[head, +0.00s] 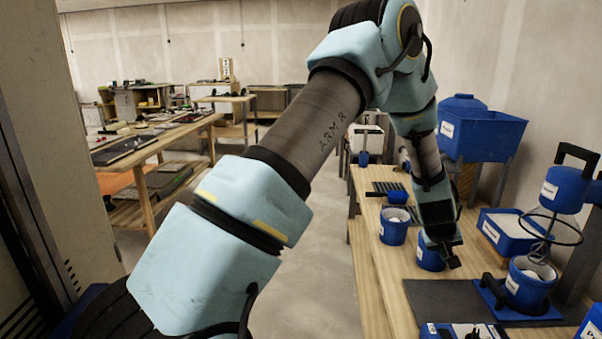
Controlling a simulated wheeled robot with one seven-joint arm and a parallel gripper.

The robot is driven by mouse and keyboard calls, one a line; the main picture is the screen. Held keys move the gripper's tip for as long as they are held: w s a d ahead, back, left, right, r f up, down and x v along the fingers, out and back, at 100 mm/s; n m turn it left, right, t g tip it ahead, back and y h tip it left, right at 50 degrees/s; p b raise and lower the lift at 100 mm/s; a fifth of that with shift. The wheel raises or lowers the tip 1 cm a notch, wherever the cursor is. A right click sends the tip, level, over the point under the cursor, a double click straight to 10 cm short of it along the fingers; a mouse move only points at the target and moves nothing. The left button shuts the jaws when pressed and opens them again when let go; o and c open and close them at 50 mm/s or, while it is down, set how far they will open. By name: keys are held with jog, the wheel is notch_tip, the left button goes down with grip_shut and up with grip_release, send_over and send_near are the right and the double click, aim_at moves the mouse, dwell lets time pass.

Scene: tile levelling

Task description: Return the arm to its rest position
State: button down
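My arm reaches up from the lower left of the head view, bends near the top, and comes down over the wooden workbench (373,275) on the right. My gripper (452,262) points down just over or in front of a blue cup (428,257) on the bench. The fingertips are small and dark here. I cannot tell whether they are apart, or whether they touch the cup.
A blue bucket (393,228) stands close to my gripper. A mixer (563,188) with a bucket below (528,285), a blue tray (509,234) and a large blue bin (480,134) are to the right. The floor (315,270) left of the bench is clear.

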jog(key=w+a+r+y, duration=0.15)
jog(key=a+r, duration=0.25)
jog(key=a, duration=0.8)
jog(key=w+a+r+y, duration=0.15)
jog(key=a+r, duration=0.25)
jog(key=a, duration=0.8)
jog(key=s+a+r, duration=0.1)
jog(key=s+a, duration=0.3)
jog(key=a, duration=0.4)
jog(key=s+a+r+n+g+y, duration=0.1)
jog(key=s+a+r, duration=0.1)
jog(key=s+a, duration=0.2)
jog(key=s+a+r+g+y, duration=0.1)
jog(key=s+a, duration=0.3)
jog(key=a, duration=0.7)
jog(key=shift+a+r+n, duration=0.3)
jog(key=shift+a+r, duration=0.05)
jog(key=shift+r, duration=0.1)
